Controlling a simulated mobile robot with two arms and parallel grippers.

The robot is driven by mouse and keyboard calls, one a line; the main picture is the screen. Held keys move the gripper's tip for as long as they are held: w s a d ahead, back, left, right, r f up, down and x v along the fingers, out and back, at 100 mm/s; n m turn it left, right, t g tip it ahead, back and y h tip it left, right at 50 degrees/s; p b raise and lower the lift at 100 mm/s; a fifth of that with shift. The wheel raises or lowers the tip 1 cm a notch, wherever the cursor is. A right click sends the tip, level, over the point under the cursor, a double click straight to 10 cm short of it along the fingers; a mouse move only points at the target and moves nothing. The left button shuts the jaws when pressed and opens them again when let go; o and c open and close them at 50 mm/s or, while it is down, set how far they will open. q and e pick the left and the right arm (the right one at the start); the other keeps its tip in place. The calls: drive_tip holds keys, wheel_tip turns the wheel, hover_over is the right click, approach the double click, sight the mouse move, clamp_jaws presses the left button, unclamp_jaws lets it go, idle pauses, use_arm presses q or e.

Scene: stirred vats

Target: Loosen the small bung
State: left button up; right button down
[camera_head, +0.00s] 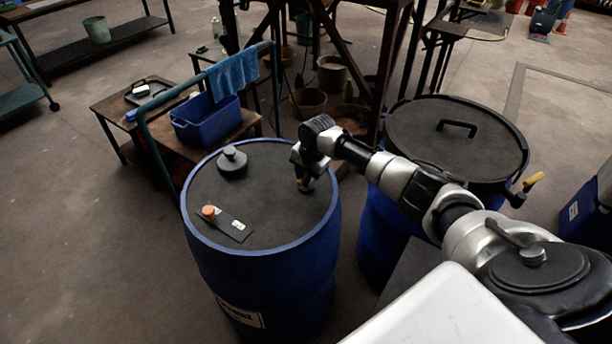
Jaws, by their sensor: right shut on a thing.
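A blue drum (262,272) with a dark top stands in front of me. A large dark bung (232,160) sits at the back left of its top. My right gripper (305,184) reaches down to the right side of the drum top and is shut on the small bung there. The gripper mostly hides the small bung, so I cannot tell whether it is turned. A dark tag (227,224) with an orange-red knob (209,211) and a white label lies at the front left of the top. My left gripper is out of view.
A second blue drum (373,240) with a handled dark lid (458,135) stands right of the first, partly behind my right arm. A cart with a green rail (160,172) and a blue bin (206,120) stands behind left. The floor at left is clear.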

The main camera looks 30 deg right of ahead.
drive_tip(key=shift+n, duration=0.3)
drive_tip(key=c, duration=1)
unclamp_jaws()
drive_tip(key=shift+o, duration=0.2)
wheel_tip(320, 180, up, 11)
drive_tip(key=s, duration=0.2)
drive_tip(key=shift+d+f+b, duration=0.15)
drive_tip(key=shift+d+b, duration=0.25)
